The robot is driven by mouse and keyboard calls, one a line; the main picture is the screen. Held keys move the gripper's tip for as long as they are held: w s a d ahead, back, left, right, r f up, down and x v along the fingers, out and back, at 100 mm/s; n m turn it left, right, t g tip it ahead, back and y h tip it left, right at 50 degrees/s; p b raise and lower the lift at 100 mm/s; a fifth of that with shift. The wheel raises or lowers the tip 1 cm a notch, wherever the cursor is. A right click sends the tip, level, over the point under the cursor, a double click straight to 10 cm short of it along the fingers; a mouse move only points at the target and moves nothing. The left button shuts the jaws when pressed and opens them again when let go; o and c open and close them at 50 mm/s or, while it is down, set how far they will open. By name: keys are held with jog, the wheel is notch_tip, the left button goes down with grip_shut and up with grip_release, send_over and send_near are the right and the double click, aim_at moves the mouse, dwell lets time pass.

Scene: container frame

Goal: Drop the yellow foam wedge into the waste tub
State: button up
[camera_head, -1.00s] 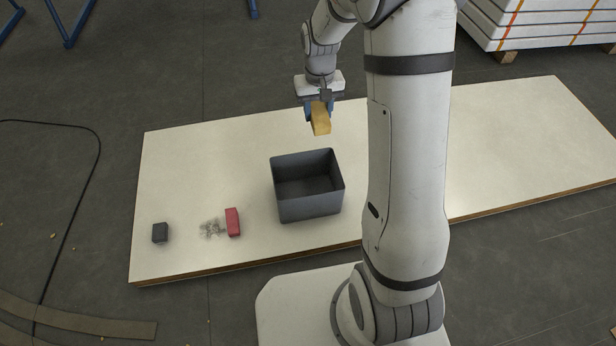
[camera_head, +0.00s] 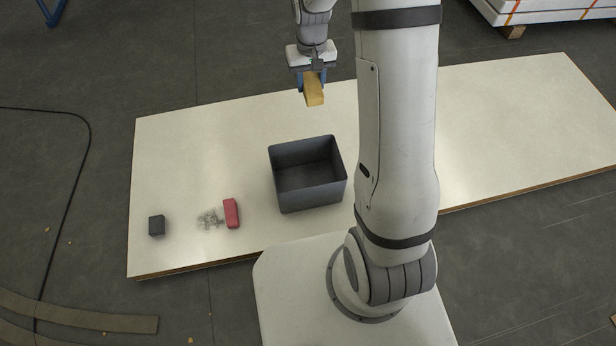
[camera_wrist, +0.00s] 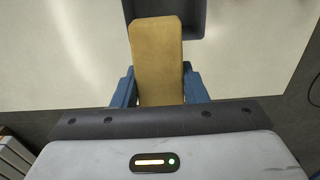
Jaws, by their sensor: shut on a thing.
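The yellow foam wedge (camera_head: 314,91) is held between the blue fingers of my gripper (camera_head: 311,80), which is shut on it. In the wrist view the wedge (camera_wrist: 156,55) sticks out beyond the fingers of my gripper (camera_wrist: 160,88). The waste tub is a dark grey open box (camera_head: 312,200) on the white board. In the head view the wedge is above and behind the tub, not over its opening. Part of the tub (camera_wrist: 190,12) shows at the top of the wrist view, beyond the wedge. The tub looks empty, though part of its floor is hidden.
A red block (camera_head: 231,213) lies left of the tub on the white board (camera_head: 190,150). Beside it are grey crumbs (camera_head: 208,219) and a small dark block (camera_head: 157,226). A cable (camera_head: 75,180) runs over the floor at left. The board's left rear is clear.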

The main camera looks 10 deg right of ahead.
notch_tip(320, 180, down, 34)
jog(key=s+b, duration=0.2)
jog(key=b, duration=0.8)
jog(key=shift+r, duration=0.15)
jog(key=shift+s, duration=0.1)
jog(key=o, duration=1)
jog(key=shift+o, duration=0.2)
notch_tip(320, 180, up, 8)
jog(key=p, duration=0.3)
jog(key=shift+d, duration=0.1)
